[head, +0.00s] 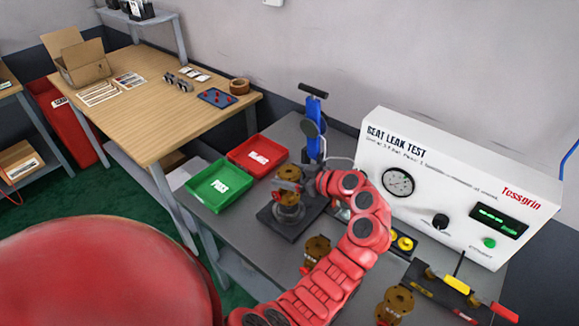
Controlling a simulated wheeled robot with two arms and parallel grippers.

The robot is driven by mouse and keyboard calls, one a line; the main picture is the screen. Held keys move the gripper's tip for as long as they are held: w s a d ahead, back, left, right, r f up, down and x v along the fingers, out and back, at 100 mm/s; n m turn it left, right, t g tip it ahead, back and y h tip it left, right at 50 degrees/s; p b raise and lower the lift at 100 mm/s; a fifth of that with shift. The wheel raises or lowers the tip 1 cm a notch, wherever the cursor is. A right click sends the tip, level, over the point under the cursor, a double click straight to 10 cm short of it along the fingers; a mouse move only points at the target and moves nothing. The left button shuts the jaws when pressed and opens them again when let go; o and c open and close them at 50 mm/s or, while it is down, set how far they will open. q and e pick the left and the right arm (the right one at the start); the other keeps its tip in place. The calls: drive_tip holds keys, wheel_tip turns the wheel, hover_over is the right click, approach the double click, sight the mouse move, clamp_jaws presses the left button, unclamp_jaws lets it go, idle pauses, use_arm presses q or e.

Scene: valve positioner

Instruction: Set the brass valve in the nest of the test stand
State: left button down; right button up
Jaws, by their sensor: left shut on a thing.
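My left gripper (308,184), on the red arm, is at the test stand and shut on a brass valve (287,172). The valve is directly over the round grey nest (291,214) of the test stand. The gripper and arm partly cover this spot, and I cannot tell whether the valve is seated or just above the nest. The stand has a dark base plate (275,226) and a blue upright clamp (314,127) with a black handle behind. My right gripper is not in view.
More brass valves stand nearer me, one (317,250) left of my arm and another (397,301) to its right. A green tray (219,187) and a red tray (258,155) lie left of the stand. The white leak tester (440,185) closes off the right side.

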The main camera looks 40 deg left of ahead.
use_arm(q)
wheel_tip(320, 180, down, 3)
drive_tip(key=shift+r+p, duration=0.1)
drive_tip(key=shift+p, duration=0.3)
drive_tip(key=shift+f, duration=0.35)
drive_tip(key=shift+f, duration=0.1)
unclamp_jaws()
drive_tip(key=v, duration=1.2)
drive_tip(key=shift+b, duration=0.35)
drive_tip(key=shift+s, duration=0.1)
